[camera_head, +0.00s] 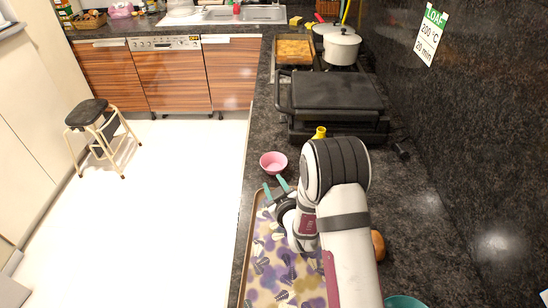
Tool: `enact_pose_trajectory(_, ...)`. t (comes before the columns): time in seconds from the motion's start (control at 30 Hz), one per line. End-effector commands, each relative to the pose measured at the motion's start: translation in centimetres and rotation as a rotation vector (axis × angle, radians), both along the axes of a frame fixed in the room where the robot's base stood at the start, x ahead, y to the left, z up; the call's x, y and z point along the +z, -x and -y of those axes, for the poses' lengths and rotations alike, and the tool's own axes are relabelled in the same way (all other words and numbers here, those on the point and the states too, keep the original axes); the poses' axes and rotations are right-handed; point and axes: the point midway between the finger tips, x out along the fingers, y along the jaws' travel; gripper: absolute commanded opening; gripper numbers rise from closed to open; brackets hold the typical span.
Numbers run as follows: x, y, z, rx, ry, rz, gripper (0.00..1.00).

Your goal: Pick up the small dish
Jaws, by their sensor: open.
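The small dish is a pink round bowl (273,163) standing upright on the dark counter, near the counter's left edge. My gripper (276,188) is just on the near side of the dish, with two teal fingertips spread apart and pointing towards it. The gripper is open, and I see nothing between its fingers. A small gap of counter shows between the fingertips and the dish. My white arm hides part of the tray and counter behind it.
A patterned tray (251,270) lies under my arm. A black grill (325,90) stands beyond the dish. A yellow object (320,132) is right of the dish. An orange-brown item (378,246) and a teal bowl (404,301) are at right. The counter drops off at left.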

Motion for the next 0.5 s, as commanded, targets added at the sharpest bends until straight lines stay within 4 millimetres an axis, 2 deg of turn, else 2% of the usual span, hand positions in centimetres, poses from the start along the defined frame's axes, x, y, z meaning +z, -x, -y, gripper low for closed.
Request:
enact_pose_trajectory(0.2,-2.2,-5.5,-1.7,0.001,-0.001,0.002,0.41)
enact_pose_trajectory(0.5,-4.4,-9.8,-2.9,-0.001,-0.001,-0.001,0.41)
